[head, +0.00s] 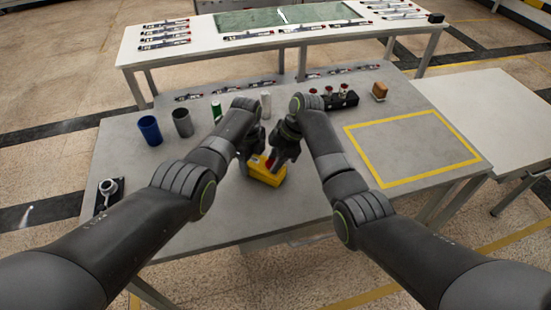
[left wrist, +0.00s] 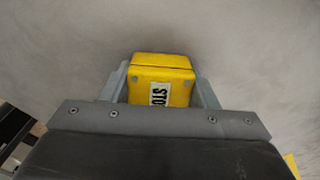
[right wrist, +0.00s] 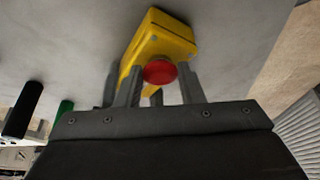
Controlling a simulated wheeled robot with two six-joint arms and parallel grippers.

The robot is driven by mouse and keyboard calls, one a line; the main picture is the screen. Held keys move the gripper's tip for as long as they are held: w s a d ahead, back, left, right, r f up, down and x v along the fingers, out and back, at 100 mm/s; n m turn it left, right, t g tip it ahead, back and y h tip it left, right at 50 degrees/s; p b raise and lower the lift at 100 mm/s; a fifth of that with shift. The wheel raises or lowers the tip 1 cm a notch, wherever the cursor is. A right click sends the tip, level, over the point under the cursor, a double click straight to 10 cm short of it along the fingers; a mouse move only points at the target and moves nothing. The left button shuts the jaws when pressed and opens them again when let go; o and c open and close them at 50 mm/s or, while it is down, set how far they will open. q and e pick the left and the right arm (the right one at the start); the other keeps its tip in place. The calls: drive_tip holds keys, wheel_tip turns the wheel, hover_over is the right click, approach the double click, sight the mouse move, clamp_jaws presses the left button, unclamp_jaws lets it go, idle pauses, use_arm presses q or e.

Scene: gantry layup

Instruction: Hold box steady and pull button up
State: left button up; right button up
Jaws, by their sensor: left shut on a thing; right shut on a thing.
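The yellow box (head: 266,174) sits on the grey table in the middle of the head view. In the left wrist view the yellow box (left wrist: 160,75), with its "STOP" label, is between the fingers of my left gripper (left wrist: 162,92), which is shut on it. The red button (right wrist: 159,71) shows on the box's face in the right wrist view, between the fingers of my right gripper (right wrist: 158,85), which is shut on it. In the head view my grippers hide part of the box and most of the button.
A blue cup (head: 150,131), a grey cup (head: 183,123), a green cylinder (head: 217,112) and a white cylinder (head: 266,104) stand behind. A black holder (head: 344,100) and a brown block (head: 380,91) stand back right. A yellow-taped area (head: 413,147) at right is clear.

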drive_tip(key=shift+r, duration=0.2)
drive_tip(key=o, duration=1)
drive_tip(key=v, duration=1.2)
use_arm(q)
drive_tip(key=o, duration=1.2)
drive_tip(key=shift+r, duration=0.1)
use_arm(e)
drive_tip(key=shift+f, duration=0.1)
